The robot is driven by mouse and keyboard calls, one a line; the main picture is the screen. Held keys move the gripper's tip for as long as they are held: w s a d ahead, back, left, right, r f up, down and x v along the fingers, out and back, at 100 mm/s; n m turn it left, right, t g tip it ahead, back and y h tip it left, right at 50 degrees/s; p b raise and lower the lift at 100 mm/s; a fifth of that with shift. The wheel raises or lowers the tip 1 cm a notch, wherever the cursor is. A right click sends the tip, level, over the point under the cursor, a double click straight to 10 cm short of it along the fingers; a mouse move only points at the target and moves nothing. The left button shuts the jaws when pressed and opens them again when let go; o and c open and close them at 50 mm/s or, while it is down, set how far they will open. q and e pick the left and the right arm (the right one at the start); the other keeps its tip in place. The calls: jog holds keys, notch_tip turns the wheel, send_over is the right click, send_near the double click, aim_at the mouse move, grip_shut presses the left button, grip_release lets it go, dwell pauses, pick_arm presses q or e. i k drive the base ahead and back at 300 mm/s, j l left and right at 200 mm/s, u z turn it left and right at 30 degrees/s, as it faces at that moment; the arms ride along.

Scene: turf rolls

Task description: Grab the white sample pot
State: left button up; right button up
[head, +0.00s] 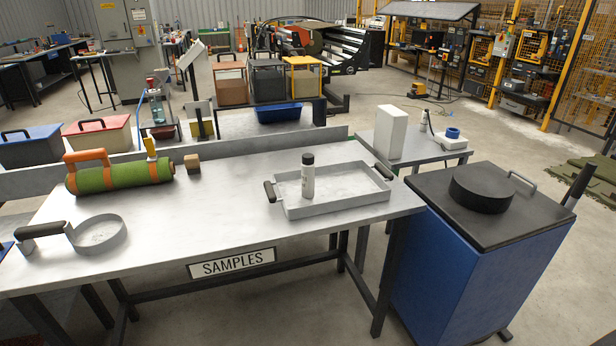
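A small upright white cylinder with a dark cap (308,182), which looks like the sample pot, stands in a shallow grey metal tray (335,206). It is near the tray's left half. The tray has dark handles at its two ends and lies on the right part of the metal table (215,215) marked SAMPLES. Neither of my grippers shows in the head view.
A green turf roll with an orange handle (118,177), a small brown block (192,164) and a round metal ring with a dark handle (97,234) lie on the table's left half. A blue bin with a black lid (478,262) stands at right. The table's middle is clear.

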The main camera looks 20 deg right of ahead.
aim_at(307, 172)
jog(key=i+l+z, duration=0.3)
jog(key=z, duration=0.15)
jog(key=i+l+z, duration=0.4)
jog(key=j, duration=0.1)
